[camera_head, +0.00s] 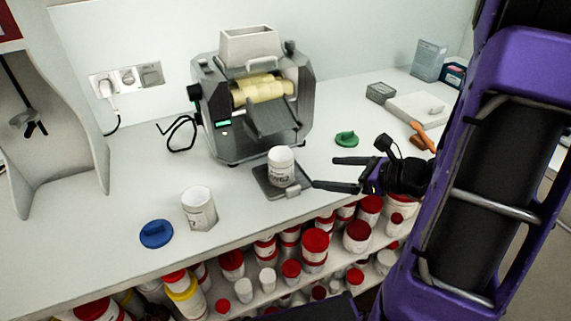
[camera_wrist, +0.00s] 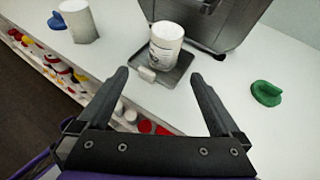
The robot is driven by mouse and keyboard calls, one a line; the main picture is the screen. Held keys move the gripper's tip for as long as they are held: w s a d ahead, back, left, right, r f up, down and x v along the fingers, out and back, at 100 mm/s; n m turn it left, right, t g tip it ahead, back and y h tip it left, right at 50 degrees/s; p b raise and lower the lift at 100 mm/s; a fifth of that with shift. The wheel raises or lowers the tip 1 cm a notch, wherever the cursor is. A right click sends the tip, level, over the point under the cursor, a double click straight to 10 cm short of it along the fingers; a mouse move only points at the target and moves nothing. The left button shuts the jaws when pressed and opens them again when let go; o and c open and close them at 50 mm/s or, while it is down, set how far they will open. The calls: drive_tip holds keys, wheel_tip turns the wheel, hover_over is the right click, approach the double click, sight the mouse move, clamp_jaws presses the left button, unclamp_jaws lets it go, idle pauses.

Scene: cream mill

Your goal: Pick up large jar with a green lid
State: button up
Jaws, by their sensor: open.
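A white jar (camera_head: 281,167) with a printed label stands upright on a small dark plate (camera_head: 264,180) in front of the mill; its top looks white. The same jar (camera_wrist: 165,45) is at the upper middle of the wrist view. No jar wears a green lid; a green lid (camera_head: 346,139) lies loose on the counter to the right of the plate, also in the wrist view (camera_wrist: 266,93). My gripper (camera_head: 325,172) is open and empty, to the right of the jar and apart from it. In the wrist view the jar is beyond the gap between the fingertips (camera_wrist: 160,76).
A grey mill (camera_head: 225,130) stands behind the jar. A second white jar (camera_head: 199,210) and a blue lid (camera_head: 157,234) are at the left. Several red-lidded jars (camera_head: 315,243) fill the shelf below. Boxes (camera_head: 429,60) and an orange-handled tool (camera_head: 422,134) lie at the right.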

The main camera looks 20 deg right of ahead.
sight(291, 165)
drive_tip(key=shift+m+t, duration=0.3)
drive_tip(key=shift+t, duration=0.1)
drive_tip(key=x, duration=1.1)
drive_tip(key=shift+w+a+b, duration=0.1)
drive_tip(key=shift+w+b, duration=0.3)
drive_tip(key=shift+x, duration=2.7)
drive_tip(key=shift+f, duration=0.1)
drive_tip(key=c, duration=1.1)
